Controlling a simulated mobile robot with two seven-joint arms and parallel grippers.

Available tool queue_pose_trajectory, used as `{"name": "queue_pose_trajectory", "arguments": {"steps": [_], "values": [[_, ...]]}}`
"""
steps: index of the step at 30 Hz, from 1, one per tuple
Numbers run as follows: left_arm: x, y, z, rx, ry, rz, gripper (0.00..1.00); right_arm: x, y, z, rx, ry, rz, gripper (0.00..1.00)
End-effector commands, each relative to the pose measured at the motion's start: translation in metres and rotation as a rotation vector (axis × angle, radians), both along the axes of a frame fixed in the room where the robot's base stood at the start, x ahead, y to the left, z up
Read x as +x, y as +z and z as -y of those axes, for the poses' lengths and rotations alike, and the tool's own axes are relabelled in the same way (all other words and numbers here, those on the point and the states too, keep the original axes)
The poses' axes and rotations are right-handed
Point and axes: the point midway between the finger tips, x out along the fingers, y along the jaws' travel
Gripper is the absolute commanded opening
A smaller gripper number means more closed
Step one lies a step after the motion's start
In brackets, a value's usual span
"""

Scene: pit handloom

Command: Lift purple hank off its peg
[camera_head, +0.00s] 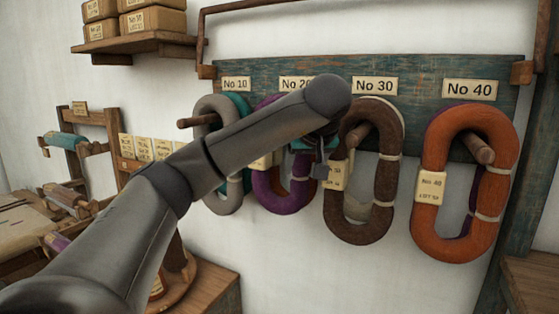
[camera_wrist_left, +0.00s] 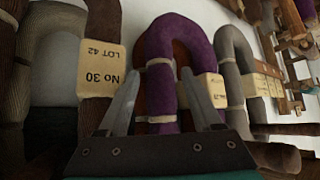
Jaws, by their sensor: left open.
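The purple hank (camera_head: 266,190) hangs under the No 20 label, partly hidden by my left arm; teal shows beside it. In the left wrist view, upside down, the purple hank (camera_wrist_left: 187,38) fills the middle with pale ties and a paper tag. My left gripper (camera_head: 318,166) is mostly hidden behind my arm, between the purple and brown hanks. In the left wrist view the open gripper (camera_wrist_left: 158,76) has one finger on each side of a strand of the purple hank. I cannot tell whether the fingers touch it. The hank's peg is hidden. My right gripper is out of view.
A brown hank (camera_head: 347,215) with a No 30 tag hangs close on the right. A grey hank (camera_head: 221,203) hangs on the left, and an orange hank (camera_head: 429,233) at far right. All hang along the teal board (camera_head: 430,70). A wooden stand (camera_head: 215,285) is below.

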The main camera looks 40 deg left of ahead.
Motion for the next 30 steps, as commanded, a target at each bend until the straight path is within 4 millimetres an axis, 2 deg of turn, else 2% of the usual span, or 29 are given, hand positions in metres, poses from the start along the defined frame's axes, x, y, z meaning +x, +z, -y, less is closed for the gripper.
{"name": "queue_pose_trajectory", "arguments": {"steps": [9, 17, 30], "values": [[0.02, -0.031, -0.024, -0.001, 0.003, -0.002, 0.66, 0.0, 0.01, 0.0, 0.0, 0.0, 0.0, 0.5], [0.022, -0.034, -0.026, 0.0, 0.001, -0.001, 0.66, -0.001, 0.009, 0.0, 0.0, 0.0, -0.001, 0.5], [0.022, -0.033, -0.025, 0.0, 0.001, 0.0, 0.19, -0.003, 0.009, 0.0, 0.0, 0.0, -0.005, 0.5]]}}
